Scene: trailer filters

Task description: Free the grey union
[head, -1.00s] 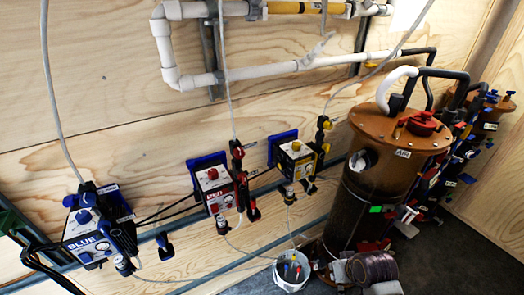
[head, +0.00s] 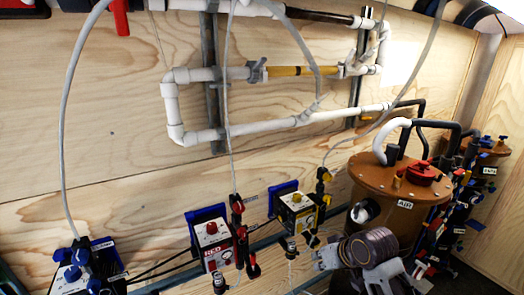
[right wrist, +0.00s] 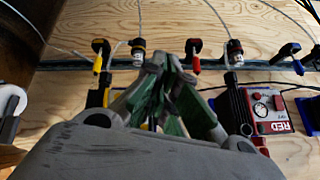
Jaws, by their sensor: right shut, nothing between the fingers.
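In the head view, a grey fitting (head: 257,70) joins white pipe to the left end of a yellow pipe (head: 289,71) high on the wooden wall. Another greyish fitting (head: 352,67) sits at the yellow pipe's right end. I cannot tell for certain which one the task names. My right gripper (head: 321,257) is low in the head view, well below the pipes, in front of the yellow box and left of the brown tank. In the right wrist view its green-padded fingers (right wrist: 172,65) are closed together and empty. My left gripper is not in view.
A red-labelled box (head: 212,243) and a yellow box (head: 296,211) hang on the wall. A brown lidded tank (head: 385,215) stands at the right. Grey hoses (head: 228,110) hang in front of the pipes.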

